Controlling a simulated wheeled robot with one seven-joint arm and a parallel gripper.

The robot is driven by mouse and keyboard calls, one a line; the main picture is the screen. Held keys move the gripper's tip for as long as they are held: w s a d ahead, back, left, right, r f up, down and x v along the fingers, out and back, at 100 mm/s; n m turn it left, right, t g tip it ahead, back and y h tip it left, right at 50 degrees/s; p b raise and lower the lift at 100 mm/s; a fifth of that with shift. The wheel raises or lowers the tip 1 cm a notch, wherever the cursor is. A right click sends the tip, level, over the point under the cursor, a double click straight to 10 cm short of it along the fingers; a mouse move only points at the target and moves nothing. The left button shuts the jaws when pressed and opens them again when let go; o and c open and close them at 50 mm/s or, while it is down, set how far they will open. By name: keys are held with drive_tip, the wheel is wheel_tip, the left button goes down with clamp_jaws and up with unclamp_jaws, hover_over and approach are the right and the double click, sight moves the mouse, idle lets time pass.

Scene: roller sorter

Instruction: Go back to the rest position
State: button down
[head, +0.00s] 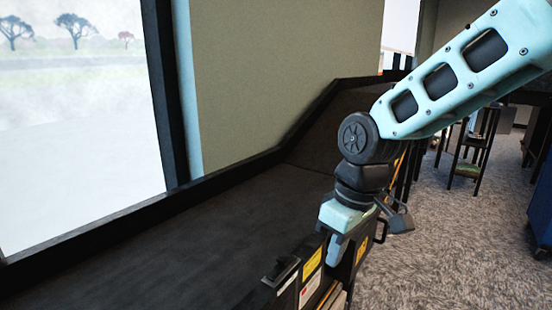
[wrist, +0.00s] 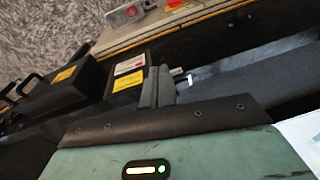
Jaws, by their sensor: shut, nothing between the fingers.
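My gripper (head: 336,248) points downward at the lower middle of the head view, beside the low edge of the dark sorter surface (head: 160,255). In the wrist view, the two grey fingers of my gripper (wrist: 158,76) are together, with nothing between them. In the head view, black units with yellow and white labels (head: 312,263) are close below and beside the fingers. I cannot tell whether the fingers touch them. My arm reaches in from the upper right.
A black case with a handle (wrist: 62,78) and a wooden-edged ledge (wrist: 165,28) lie beyond the fingers in the wrist view. A dark raised rim (head: 240,165) borders the sorter surface along the wall. Grey carpet (head: 440,255) is open at right, with a dark stand (head: 470,150) behind.

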drive_tip(key=s+d+f+m+h, duration=0.1)
drive_tip(key=s+d, duration=0.1)
drive_tip(key=s, duration=0.7)
drive_tip(key=s+d+f, duration=0.1)
drive_tip(key=s, duration=0.8)
wheel_tip(320, 180, up, 12)
drive_tip(key=s+p, duration=0.1)
drive_tip(key=p, duration=1.1)
drive_tip(key=shift+d+r+m, duration=0.15)
drive_tip(key=shift+d+m, duration=0.15)
drive_tip(key=shift+d, duration=0.05)
